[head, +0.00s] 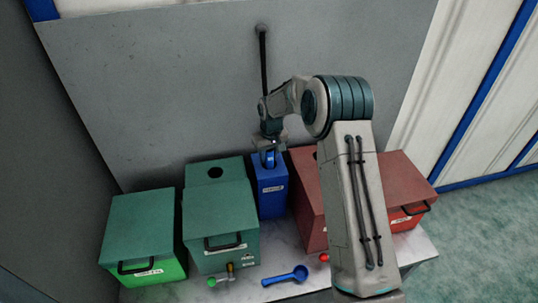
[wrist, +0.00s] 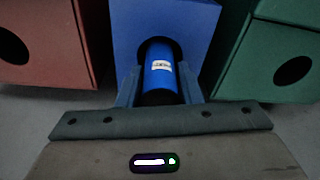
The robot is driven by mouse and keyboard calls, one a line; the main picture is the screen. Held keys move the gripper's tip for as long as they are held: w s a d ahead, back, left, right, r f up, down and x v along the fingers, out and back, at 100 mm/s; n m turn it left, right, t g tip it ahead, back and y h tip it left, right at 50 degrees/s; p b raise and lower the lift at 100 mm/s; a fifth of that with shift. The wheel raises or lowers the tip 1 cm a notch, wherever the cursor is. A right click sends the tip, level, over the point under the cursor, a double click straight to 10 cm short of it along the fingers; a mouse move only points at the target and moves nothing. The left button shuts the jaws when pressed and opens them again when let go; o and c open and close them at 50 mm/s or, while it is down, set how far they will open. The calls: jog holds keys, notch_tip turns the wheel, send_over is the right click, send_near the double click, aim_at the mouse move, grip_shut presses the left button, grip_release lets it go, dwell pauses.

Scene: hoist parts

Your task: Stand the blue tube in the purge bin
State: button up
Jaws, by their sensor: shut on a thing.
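The blue tube (wrist: 160,72) is between the two fingers of my gripper (wrist: 160,86) in the wrist view. It has a small white label and a dark end towards my wrist. Its far end is at the dark round hole in the top of the blue bin (wrist: 125,25) and seems to be inside the hole. I cannot tell how deep. In the head view my gripper (head: 268,156) is right above the blue bin (head: 271,195), pointing down. The bin's white label is too small to read, so I cannot confirm it is the purge bin.
Green bins (head: 215,218) stand left of the blue bin and red bins (head: 307,190) right, close beside it. A blue scoop (head: 285,277), a small green-and-brass part (head: 222,280) and a red piece (head: 324,257) lie on the bench's front strip. A grey wall panel (head: 170,90) rises behind.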

jog(key=shift+f+b, duration=0.45)
jog(key=shift+f, duration=0.1)
dwell(0.4)
jog(key=o, duration=1.2)
jog(key=shift+r, duration=0.1)
jog(key=r, duration=0.4)
jog(key=s+r, duration=0.1)
jog(key=r, duration=0.4)
jog(key=r+b, duration=0.1)
jog(key=r, duration=0.3)
jog(key=shift+s+d+r, duration=0.3)
jog(key=s+d+r+m, duration=0.1)
jog(key=s+d+r, duration=0.25)
jog(key=s, duration=0.45)
jog(key=s+d+r+m+t, duration=0.15)
jog(key=s+d, duration=0.25)
jog(key=s, duration=0.5)
jog(key=s+d+r+m, duration=0.1)
jog(key=s+d+r, duration=0.2)
jog(key=s, duration=0.5)
jog(key=s+d+f+m, duration=0.1)
jog(key=s+d+f, duration=0.1)
jog(key=s, duration=0.8)
jog(key=shift+s+d+f+h, duration=0.2)
jog(key=shift+s+f+h, duration=0.1)
jog(key=shift+s+f, duration=0.15)
